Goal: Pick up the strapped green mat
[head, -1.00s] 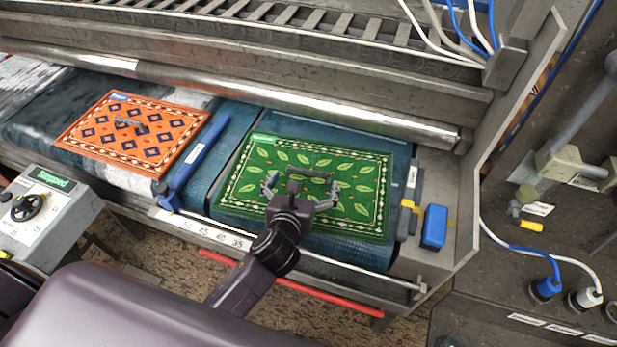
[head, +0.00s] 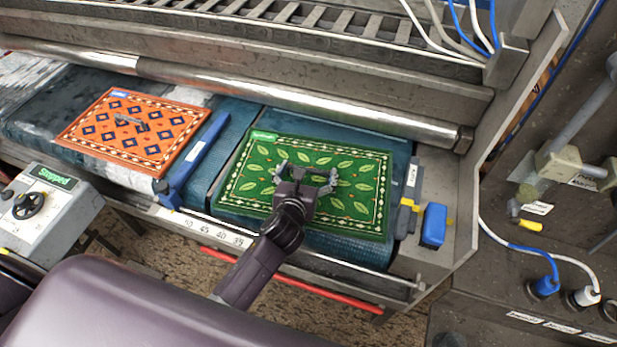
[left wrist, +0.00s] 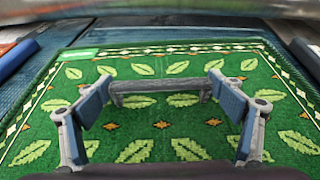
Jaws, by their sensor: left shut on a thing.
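The green mat (head: 345,205) has a leaf pattern and a patterned border. It lies on the dark teal belt, with a small bright green label at its far left corner. A grey strap (left wrist: 160,88) stands up across its middle. My left gripper (head: 305,176) is over the middle of the mat. In the left wrist view, its two fingers (left wrist: 160,94) are shut on the two ends of the strap, well apart from each other. In the head view the strap is mostly hidden by the gripper. My right gripper is not in view.
An orange strapped mat (head: 105,138) lies to the left, beyond a blue bar (head: 200,152). A metal roller (head: 300,103) runs behind the mats. A blue block (head: 434,226) is at the right. A control box (head: 45,205) reading "Stopped" stands at front left.

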